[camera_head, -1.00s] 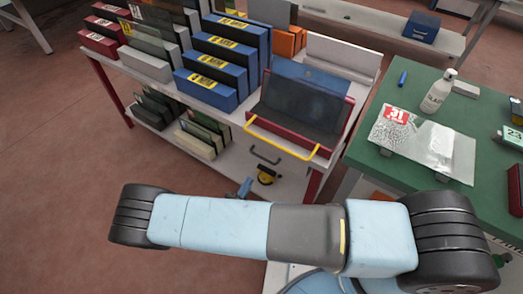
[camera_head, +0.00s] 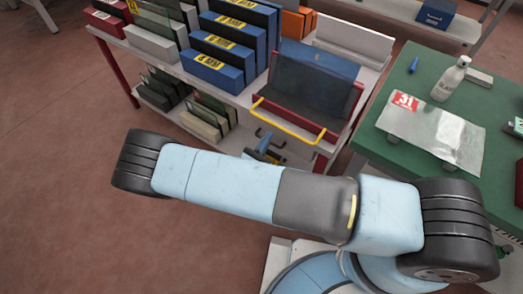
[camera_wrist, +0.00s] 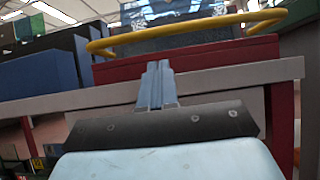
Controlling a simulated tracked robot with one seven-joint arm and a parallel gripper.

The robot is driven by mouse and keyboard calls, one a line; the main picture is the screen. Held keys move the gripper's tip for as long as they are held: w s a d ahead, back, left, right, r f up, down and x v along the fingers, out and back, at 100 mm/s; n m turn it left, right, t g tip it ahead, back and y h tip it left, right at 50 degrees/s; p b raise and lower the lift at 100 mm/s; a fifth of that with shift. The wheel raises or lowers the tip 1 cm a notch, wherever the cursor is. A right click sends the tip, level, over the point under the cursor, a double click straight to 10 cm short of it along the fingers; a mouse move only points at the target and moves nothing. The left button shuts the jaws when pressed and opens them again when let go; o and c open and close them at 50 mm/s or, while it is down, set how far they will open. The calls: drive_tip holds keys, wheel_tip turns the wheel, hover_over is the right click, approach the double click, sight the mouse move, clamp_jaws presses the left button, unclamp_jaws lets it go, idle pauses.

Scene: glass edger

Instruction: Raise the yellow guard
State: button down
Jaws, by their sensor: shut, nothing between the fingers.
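The yellow guard (camera_head: 288,122) is a bent bar at the front lower edge of a dark sloping panel (camera_head: 315,82) on the red-framed machine. My gripper (camera_head: 264,144) is shut and empty, just below and in front of the bar in the head view. In the wrist view its blue fingers (camera_wrist: 157,72) point up toward the bar, with a gap below it.
The machine stands on a white cart (camera_head: 345,55) beside blue boxes (camera_head: 216,71) and upright glass sheets (camera_head: 160,30). A green table (camera_head: 425,75) with a white bottle (camera_head: 450,80) stands at right. Floor (camera_head: 65,130) is open at left.

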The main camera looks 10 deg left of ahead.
drive_tip(key=shift+w+d+r, duration=0.1)
drive_tip(key=shift+w+r, duration=0.1)
drive_tip(key=shift+r, duration=1.1)
drive_tip(key=shift+r, duration=0.1)
drive_tip(key=shift+r+y, duration=0.2)
drive_tip(key=shift+y, duration=0.1)
